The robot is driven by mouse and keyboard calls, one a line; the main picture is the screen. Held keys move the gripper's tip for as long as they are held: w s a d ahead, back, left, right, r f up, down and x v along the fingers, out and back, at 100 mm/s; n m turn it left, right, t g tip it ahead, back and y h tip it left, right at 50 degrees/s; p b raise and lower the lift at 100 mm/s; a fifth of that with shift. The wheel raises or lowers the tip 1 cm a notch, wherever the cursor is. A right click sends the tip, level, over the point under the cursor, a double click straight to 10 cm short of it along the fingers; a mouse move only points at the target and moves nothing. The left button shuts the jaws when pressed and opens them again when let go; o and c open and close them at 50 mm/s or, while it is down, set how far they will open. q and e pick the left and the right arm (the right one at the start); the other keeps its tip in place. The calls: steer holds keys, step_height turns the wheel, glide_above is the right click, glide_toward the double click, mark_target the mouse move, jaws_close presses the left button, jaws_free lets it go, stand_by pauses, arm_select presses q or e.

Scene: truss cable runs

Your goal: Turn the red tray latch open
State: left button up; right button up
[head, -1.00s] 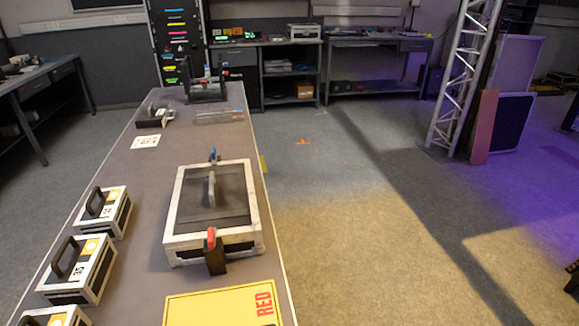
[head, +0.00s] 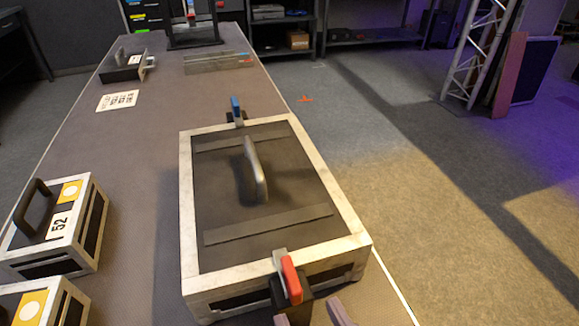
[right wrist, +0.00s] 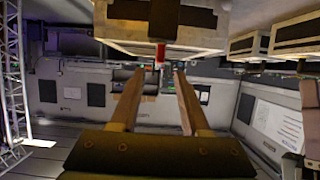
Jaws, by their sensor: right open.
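The red tray latch (head: 291,279) is a red lever on a dark block at the near right edge of a white-framed tray (head: 355,225) with a dark lid and grey handle. It stands upright, slightly tilted, beside a grey metal piece. My right gripper (head: 310,316) shows only its fingertips at the bottom of the head view, just nearer than the latch. In the right wrist view, the open right gripper (right wrist: 157,88) has nothing between its fingers, and the red latch (right wrist: 160,52) shows beyond the tips. My left gripper is not in view.
A blue latch (head: 237,111) is at the tray's far edge. Handled boxes, one marked 52 (head: 52,228), stand on the left of the table. A white printed card (head: 118,100) lies behind. The table is clear between the boxes and the tray.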

mark_target(293, 279)
steer(key=x, duration=0.7)
steer(key=shift+w+a+f, duration=0.1)
steer(key=shift+w, duration=0.3)
jaws_close()
